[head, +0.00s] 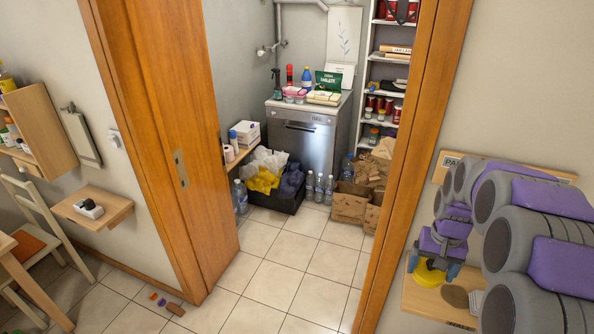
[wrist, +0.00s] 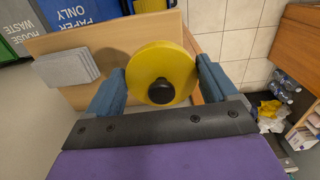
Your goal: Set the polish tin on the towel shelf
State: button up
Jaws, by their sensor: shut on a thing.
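The polish tin appears as a round yellow tin with a dark centre knob (wrist: 161,72) in the wrist view. My gripper (wrist: 160,82) is shut on it, with one blue finger on each side. In the head view, the yellow tin (head: 428,275) shows under my gripper (head: 434,262) at the right, over or close to a wooden wall shelf (head: 425,300). A grey folded stack (wrist: 66,68) lies on that shelf in the wrist view, apart from the tin. It looks like cloth. I cannot read the shelf's label or tell whether the tin touches the shelf.
My arm hides part of the wall there. A blue paper bin (wrist: 85,14) stands beyond the shelf. A doorway leads to a closet with a dishwasher (head: 303,140). A small shelf (head: 105,212) is at left.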

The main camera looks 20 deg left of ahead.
aim_at(71, 203)
jog(key=j+u, duration=0.25)
jog(key=u, duration=0.2)
jog(key=i+j+u, duration=0.15)
jog(key=u, duration=0.35)
jog(key=i+j+u, duration=0.1)
jog(key=u, duration=0.35)
jog(key=i+j+u, duration=0.25)
jog(key=i+j, duration=0.15)
jog(key=i+j+u, duration=0.25)
jog(key=i, duration=0.3)
jog(key=i+j+u, duration=0.25)
jog(key=i, duration=0.25)
jog(key=i+j, duration=0.15)
jog(key=i, duration=0.75)
jog(key=i+j, duration=0.15)
jog(key=i, duration=0.75)
